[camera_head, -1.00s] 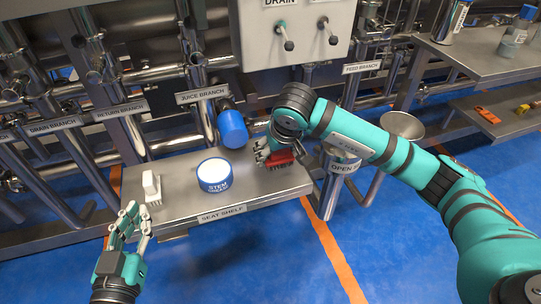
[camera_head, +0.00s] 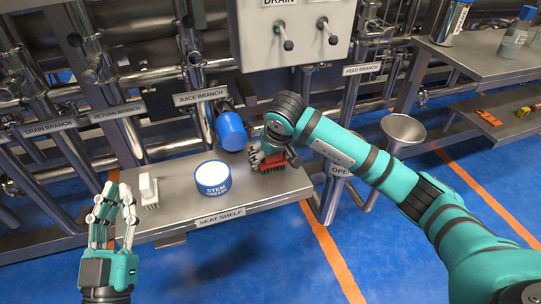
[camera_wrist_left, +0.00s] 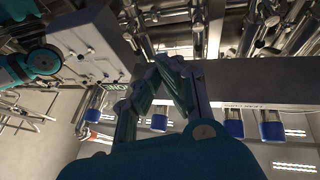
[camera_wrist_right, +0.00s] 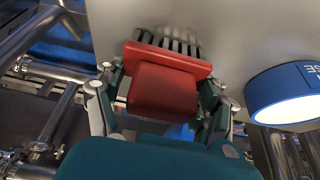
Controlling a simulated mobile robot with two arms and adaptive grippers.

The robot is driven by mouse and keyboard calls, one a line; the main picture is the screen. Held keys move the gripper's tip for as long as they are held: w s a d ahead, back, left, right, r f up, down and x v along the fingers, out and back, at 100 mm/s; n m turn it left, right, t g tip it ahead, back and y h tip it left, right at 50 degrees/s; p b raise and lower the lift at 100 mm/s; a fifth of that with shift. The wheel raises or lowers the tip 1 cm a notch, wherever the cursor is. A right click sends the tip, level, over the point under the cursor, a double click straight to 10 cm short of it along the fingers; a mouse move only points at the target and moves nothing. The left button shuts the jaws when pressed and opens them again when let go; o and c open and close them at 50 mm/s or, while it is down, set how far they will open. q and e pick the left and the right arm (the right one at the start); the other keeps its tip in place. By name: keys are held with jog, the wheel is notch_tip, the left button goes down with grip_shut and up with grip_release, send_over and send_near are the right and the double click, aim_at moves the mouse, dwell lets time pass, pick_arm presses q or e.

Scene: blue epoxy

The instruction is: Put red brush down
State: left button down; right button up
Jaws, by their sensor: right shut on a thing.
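The red brush (camera_head: 273,163) is at the right end of the seat shelf (camera_head: 180,185), its bristles down at or close to the shelf top; I cannot tell if they touch. My right gripper (camera_head: 262,157) is shut on it. In the right wrist view the red brush (camera_wrist_right: 165,80) sits between the fingers, its dark bristles pointing away toward the grey shelf surface. My left gripper (camera_head: 112,207) is raised in front of the shelf's left end, away from the brush. Its fingers hold nothing; in the left wrist view the fingers (camera_wrist_left: 158,85) stand apart at their bases.
A white brush (camera_head: 148,190) stands on the shelf's left end. A blue and white round tub (camera_head: 213,178) is mid-shelf, left of the red brush. A blue cylinder (camera_head: 230,130) hangs behind. A steel funnel (camera_head: 403,128) stands right of the shelf.

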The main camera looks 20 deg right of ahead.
jog(key=shift+f, duration=0.1)
jog(key=o, duration=1)
jog(key=shift+o, duration=0.2)
